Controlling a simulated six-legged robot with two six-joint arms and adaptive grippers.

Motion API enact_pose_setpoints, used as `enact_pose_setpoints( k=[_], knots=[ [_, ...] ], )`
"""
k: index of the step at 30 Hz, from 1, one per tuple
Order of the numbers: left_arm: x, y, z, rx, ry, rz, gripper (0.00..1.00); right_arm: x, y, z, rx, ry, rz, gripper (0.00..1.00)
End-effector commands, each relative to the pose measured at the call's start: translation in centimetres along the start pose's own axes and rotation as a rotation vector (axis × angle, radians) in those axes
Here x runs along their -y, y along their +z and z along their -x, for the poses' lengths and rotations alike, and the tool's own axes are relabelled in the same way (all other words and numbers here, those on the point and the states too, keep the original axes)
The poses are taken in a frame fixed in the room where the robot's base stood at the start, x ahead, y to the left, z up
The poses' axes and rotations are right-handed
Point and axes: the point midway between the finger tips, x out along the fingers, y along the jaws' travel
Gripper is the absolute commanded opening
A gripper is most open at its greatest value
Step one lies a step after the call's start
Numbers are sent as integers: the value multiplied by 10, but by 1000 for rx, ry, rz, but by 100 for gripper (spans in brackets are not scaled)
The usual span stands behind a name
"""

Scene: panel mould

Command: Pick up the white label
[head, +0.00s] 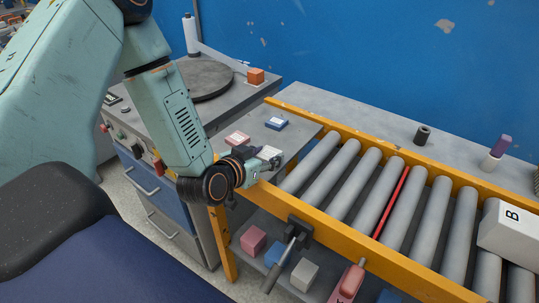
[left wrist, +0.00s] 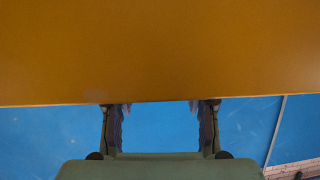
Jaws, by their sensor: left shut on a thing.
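My left gripper (head: 255,166) is at the near left corner of the conveyor, beside the yellow rail. It is shut on the white label (head: 269,152), a small pale piece showing at its fingertips. In the left wrist view the two fingers of the left gripper (left wrist: 160,112) stand apart, and an orange surface hides their tips. The label cannot be made out in that view. My right gripper is not in view.
A pink-and-white label (head: 237,138) and a blue label (head: 276,124) lie on the grey table behind the gripper. The roller conveyor (head: 375,190) carries a white box marked B (head: 508,228). Coloured blocks (head: 254,240) sit on a lower shelf.

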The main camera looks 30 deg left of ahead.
Motion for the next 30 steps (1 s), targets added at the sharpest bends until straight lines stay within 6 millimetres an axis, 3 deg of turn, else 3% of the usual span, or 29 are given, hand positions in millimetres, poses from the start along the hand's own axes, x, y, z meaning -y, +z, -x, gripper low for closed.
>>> enact_pose_setpoints(
  k=[5,14,24,30],
  knots=[
    [0,1,0,3,-1,1,20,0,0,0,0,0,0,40],
    [0,-6,3,1,-1,2,20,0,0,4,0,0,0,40],
    [1,-66,27,-2,-2,4,20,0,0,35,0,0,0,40],
    [1,-88,36,0,-3,2,20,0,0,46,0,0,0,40]
  ],
)
